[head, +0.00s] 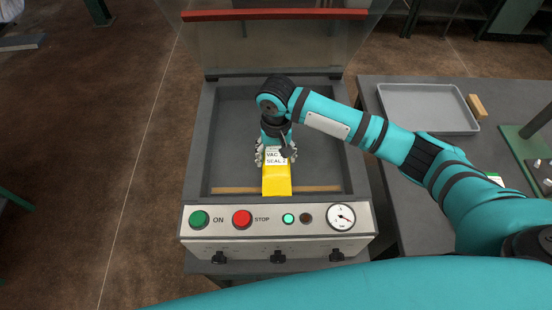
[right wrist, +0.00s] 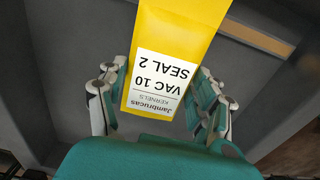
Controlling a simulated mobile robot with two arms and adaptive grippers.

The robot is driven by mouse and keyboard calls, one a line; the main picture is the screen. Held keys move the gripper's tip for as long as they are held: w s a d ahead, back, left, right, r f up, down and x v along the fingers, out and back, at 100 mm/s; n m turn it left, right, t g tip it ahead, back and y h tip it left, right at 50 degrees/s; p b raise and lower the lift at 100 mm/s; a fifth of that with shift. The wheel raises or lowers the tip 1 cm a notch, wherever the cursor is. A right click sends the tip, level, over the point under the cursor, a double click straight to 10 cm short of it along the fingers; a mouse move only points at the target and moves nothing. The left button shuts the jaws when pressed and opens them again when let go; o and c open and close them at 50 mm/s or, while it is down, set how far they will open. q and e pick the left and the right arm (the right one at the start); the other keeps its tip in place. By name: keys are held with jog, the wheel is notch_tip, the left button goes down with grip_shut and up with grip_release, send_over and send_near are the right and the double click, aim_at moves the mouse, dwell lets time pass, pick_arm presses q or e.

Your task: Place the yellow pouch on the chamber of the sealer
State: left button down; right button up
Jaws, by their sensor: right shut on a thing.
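The yellow pouch (head: 277,181) with a white label is in my right gripper (head: 275,155), over the front middle of the sealer's chamber (head: 230,130). In the right wrist view the pouch (right wrist: 180,35) lies between the fingers of the gripper (right wrist: 160,100), its label reading "VAC 10 SEAL 2". The gripper is shut on the pouch. The pouch's front end reaches over the tan bar (head: 318,189) at the chamber's front edge. I cannot tell whether the pouch touches the chamber floor. The sealer's clear lid (head: 275,45) is raised. My left gripper is not in view.
The sealer's front panel (head: 262,220) has a green ON button, a red STOP button, lamps and a gauge. A grey table (head: 385,165) at the right carries a grey tray (head: 428,108) and a small wooden block (head: 477,105). The chamber around the pouch is clear.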

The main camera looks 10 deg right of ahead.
aim_at(276, 163)
notch_tip(276, 163, down, 3)
jog(key=shift+f, duration=0.3)
jog(key=o, duration=1.2)
jog(key=shift+f, duration=0.1)
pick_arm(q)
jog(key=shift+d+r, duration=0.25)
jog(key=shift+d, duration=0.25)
pick_arm(e)
jog(key=shift+o, duration=0.2)
jog(key=shift+r, duration=0.2)
pick_arm(q)
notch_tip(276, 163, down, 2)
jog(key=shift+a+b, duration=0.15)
jog(key=shift+b, duration=0.65)
pick_arm(e)
notch_tip(276, 163, up, 12)
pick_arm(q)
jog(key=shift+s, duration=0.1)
